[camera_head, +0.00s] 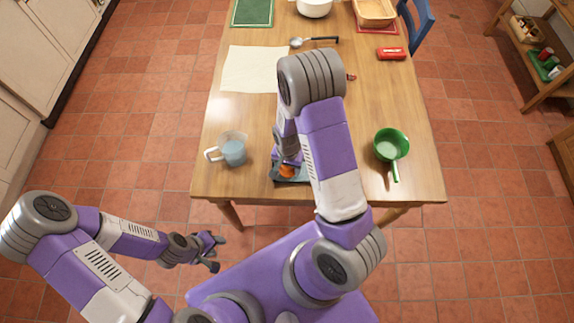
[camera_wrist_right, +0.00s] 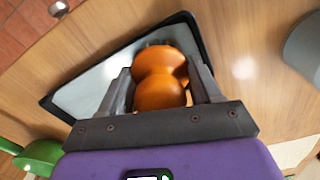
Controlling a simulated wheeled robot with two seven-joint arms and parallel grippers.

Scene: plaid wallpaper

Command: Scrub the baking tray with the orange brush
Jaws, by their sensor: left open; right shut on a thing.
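The baking tray (camera_wrist_right: 88,97) is dark-rimmed with a grey inside and lies on the table. In the head view only a part of the tray (camera_head: 300,179) shows at the near edge, the rest hidden by my right arm. The brush also shows in the head view (camera_head: 287,171). My left gripper (camera_head: 215,252) is open and empty, off the table's near left.
A measuring cup (camera_head: 233,152) stands left of the tray and a green strainer (camera_head: 391,145) lies to the right. The table between tray and strainer looks clear.

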